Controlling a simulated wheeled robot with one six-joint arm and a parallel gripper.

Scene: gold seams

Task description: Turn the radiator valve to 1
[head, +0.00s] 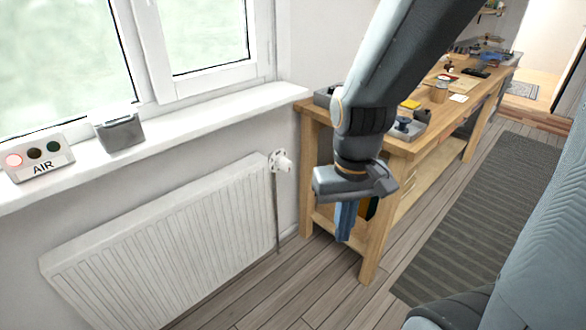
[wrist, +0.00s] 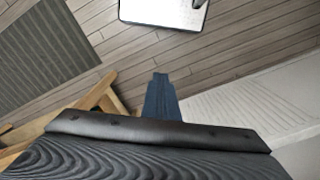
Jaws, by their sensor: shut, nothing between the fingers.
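The white radiator valve (head: 281,162) sits at the upper right corner of the white radiator (head: 165,245) in the head view, under the window sill. Its scale marks are too small to read. My gripper (head: 345,238) points down, to the right of the valve and lower than it, apart from it, in front of the workbench. Its blue fingers are shut with nothing between them. In the wrist view the gripper (wrist: 160,80) shows over the floor, with part of the radiator (wrist: 245,105) at the right. The valve is not visible in the wrist view.
A wooden workbench (head: 400,150) with tools stands behind and right of my gripper. The window sill (head: 220,113) above the radiator holds a grey box (head: 120,132) and an AIR sign (head: 38,158). A dark striped rug (head: 490,210) lies at the right. Floor before the radiator is clear.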

